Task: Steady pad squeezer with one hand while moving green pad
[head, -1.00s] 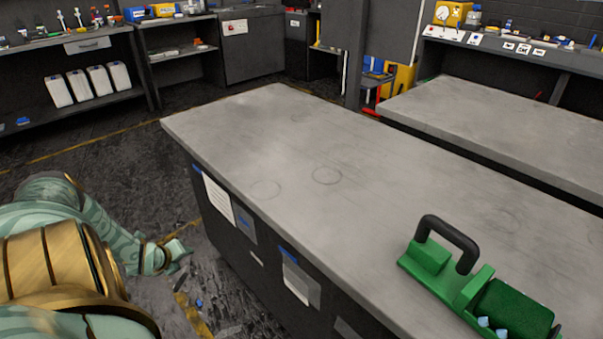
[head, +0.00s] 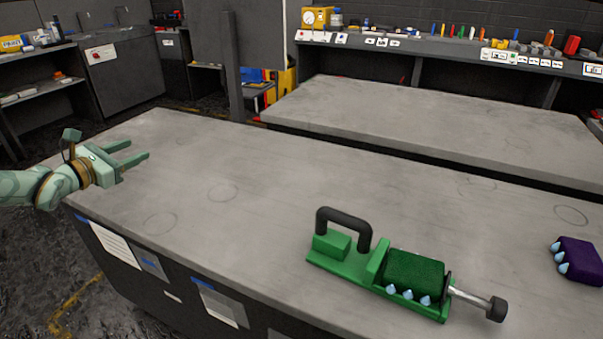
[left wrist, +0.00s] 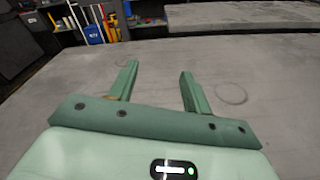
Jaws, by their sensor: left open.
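The green pad squeezer (head: 328,264) stands on the grey worktable, right of the middle in the head view. It has a black arched handle (head: 345,222) at its left end and a metal rod with a dark knob (head: 496,309) at its right end. The green pad (head: 415,268) sits in the squeezer, with several pale blue drops along its front. My left gripper (head: 138,152) is open and empty above the table's left end, well apart from the squeezer. Its spread fingers also show in the left wrist view (left wrist: 160,80). My right gripper is out of view.
A purple pad (head: 582,260) with blue drops lies at the table's right edge. The worktable (head: 270,165) is clear between my left gripper and the squeezer. A second grey table (head: 430,115) stands behind, with a cluttered shelf (head: 450,52) beyond it.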

